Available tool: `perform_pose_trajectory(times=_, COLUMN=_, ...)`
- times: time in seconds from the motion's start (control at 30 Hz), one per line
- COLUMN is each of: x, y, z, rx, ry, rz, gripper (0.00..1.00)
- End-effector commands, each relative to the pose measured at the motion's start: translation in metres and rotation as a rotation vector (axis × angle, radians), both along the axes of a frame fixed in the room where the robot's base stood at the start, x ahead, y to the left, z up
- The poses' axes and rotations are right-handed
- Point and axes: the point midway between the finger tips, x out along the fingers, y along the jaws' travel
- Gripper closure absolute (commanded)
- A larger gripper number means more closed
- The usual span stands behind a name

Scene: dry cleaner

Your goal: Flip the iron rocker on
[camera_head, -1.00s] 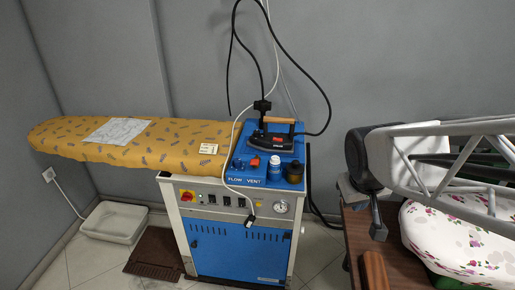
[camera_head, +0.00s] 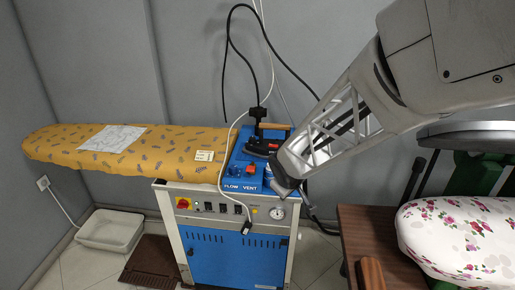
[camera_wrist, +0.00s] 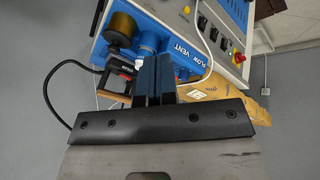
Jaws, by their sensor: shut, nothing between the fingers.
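The blue-and-white ironing station (camera_head: 232,254) has a row of dark rocker switches (camera_head: 222,207) on its front panel, right of a red-and-yellow knob (camera_head: 183,204). The rockers also show at the top of the wrist view (camera_wrist: 203,22). I cannot tell which one is the iron rocker or how it is set. The iron (camera_head: 262,146) stands on the blue top and is partly hidden by my arm. My gripper (camera_head: 284,188) is shut and empty above the station's front right corner, apart from the rockers. Its dark fingers (camera_wrist: 156,72) lie together in the wrist view.
A round gauge (camera_head: 277,213) sits right of the rockers. A white cable with a dark end (camera_head: 246,228) hangs across the panel. A bottle and a brown jar (camera_wrist: 122,27) stand near my fingers. A wooden table (camera_head: 362,225) stands right. Space before the panel looks clear.

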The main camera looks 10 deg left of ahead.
Motion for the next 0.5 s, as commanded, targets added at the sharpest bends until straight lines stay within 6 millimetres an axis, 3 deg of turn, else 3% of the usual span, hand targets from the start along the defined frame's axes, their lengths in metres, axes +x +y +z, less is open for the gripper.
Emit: perform_pose_trajectory(times=0.5, x=0.043, y=0.107, z=-0.090, rx=-0.013, ry=-0.059, rz=0.315, gripper=1.00)
